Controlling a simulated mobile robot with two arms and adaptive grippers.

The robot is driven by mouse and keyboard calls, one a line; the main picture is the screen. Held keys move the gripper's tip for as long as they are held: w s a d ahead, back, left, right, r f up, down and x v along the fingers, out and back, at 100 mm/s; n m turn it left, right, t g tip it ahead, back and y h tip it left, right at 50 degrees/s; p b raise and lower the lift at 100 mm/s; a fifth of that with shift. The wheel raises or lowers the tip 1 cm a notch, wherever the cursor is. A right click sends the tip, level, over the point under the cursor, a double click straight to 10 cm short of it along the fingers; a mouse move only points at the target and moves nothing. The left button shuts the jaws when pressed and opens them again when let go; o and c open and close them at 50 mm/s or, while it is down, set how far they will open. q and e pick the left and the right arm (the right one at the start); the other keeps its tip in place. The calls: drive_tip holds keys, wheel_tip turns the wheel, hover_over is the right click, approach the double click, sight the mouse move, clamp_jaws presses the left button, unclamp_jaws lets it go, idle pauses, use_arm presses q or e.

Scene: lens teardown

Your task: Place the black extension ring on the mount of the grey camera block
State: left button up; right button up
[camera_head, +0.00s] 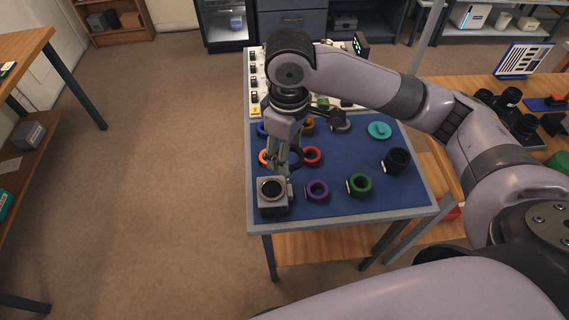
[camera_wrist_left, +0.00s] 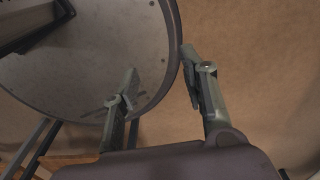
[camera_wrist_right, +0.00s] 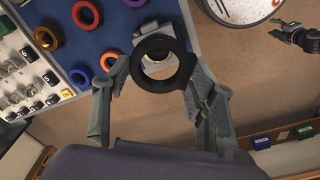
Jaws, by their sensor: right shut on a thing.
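The black extension ring (camera_wrist_right: 158,84) is between the fingertips of my right gripper (camera_wrist_right: 158,72), which is shut on it; I see through its opening. In the head view the right gripper (camera_head: 281,160) holds the ring (camera_head: 298,160) above the blue mat, just behind the camera block. The grey camera block (camera_head: 272,207) stands at the mat's front left corner, its round dark-rimmed mount (camera_head: 272,189) facing up. In the right wrist view the block is partly hidden behind the ring. My left gripper (camera_wrist_left: 160,68) is open and empty in its wrist view, away from the mat.
On the blue mat (camera_head: 340,205) lie a purple ring (camera_head: 317,190), a green ring (camera_head: 359,184), a red ring (camera_head: 312,156) and a black lens barrel (camera_head: 396,161). An orange ring (camera_head: 263,157) is close to the right gripper. A teal disc (camera_head: 379,130) lies at the back right.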

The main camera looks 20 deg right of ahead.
wheel_tip(320, 180, up, 3)
drive_tip(key=w+a+n+p, duration=0.2)
drive_tip(key=n, duration=0.2)
drive_tip(key=n+p, duration=0.3)
hover_over(269, 189)
wheel_tip(269, 189, down, 15)
drive_tip(key=shift+r, duration=0.15)
drive_tip(key=shift+f, duration=0.3)
wheel_tip(269, 189, down, 4)
drive_tip(key=shift+r, duration=0.25)
drive_tip(key=shift+f, duration=0.25)
use_arm(q)
drive_tip(key=w+a+r, duration=0.2)
drive_tip(key=w+r, duration=0.1)
drive_tip(key=r, duration=0.3)
drive_tip(key=shift+w+r, duration=0.2)
drive_tip(key=shift+w, duration=0.15)
use_arm(e)
drive_tip(key=shift+f, duration=0.15)
